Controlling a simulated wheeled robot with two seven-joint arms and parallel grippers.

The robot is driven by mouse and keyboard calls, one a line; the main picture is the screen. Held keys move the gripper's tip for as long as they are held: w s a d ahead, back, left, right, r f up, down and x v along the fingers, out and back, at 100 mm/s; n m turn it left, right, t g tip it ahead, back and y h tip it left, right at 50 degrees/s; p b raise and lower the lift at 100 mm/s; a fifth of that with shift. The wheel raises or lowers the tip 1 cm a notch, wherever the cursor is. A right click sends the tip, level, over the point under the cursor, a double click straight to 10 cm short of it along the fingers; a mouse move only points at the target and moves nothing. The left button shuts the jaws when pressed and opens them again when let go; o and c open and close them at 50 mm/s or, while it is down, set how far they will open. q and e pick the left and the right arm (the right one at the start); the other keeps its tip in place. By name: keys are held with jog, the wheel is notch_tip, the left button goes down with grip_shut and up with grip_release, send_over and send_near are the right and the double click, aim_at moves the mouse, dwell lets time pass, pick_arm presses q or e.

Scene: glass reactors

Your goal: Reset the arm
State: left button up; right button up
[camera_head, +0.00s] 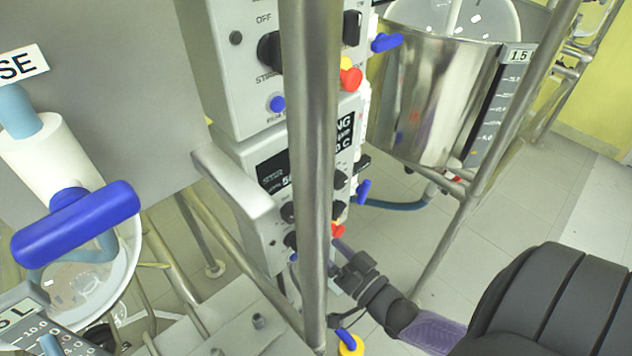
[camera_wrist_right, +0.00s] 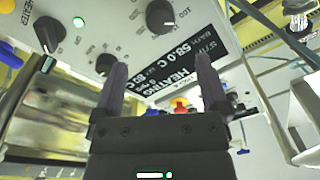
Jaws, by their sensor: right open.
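My right arm (camera_head: 432,330) comes in from the lower right of the head view, with black and purple links. Its right gripper (camera_head: 343,262) is beside the lower control box (camera_head: 262,240), partly behind a vertical steel post (camera_head: 309,170). In the right wrist view the gripper (camera_wrist_right: 160,72) is open, its two dark fingers apart with nothing between them. Beyond the fingers is the control panel with a black display (camera_wrist_right: 190,55) reading HEATING and 58.0 C. My left gripper is not in view.
Black knobs (camera_wrist_right: 160,16) sit near the fingers. A steel vessel (camera_head: 425,95) on a tube frame stands at the back right. A blue T-handle valve (camera_head: 75,222) is at the left. Tiled floor (camera_head: 520,215) is open at the right.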

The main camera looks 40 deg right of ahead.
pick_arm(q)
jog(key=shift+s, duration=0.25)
pick_arm(e)
jog(key=shift+s, duration=0.15)
jog(key=s+a+f+n+g+h, duration=0.15)
jog(key=s+f+g, duration=0.25)
jog(key=f, duration=0.5)
jog(key=s+a+f+n+g+y, duration=0.1)
jog(key=s+f+n+g, duration=0.1)
jog(key=s+f+g, duration=0.45)
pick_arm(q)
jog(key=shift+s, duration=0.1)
pick_arm(e)
jog(key=s+a+f+n+g, duration=0.2)
jog(key=s+f+g, duration=0.2)
jog(key=s, duration=0.5)
jog(key=s+a+f+n+g+h, duration=0.1)
jog(key=s+a+f+n+g, duration=0.1)
jog(key=s+f, duration=0.5)
jog(key=s+n+g, duration=0.1)
jog(key=s+g, duration=0.1)
jog(key=s, duration=0.1)
jog(key=shift+a+f, duration=0.25)
jog(key=shift+f, duration=0.15)
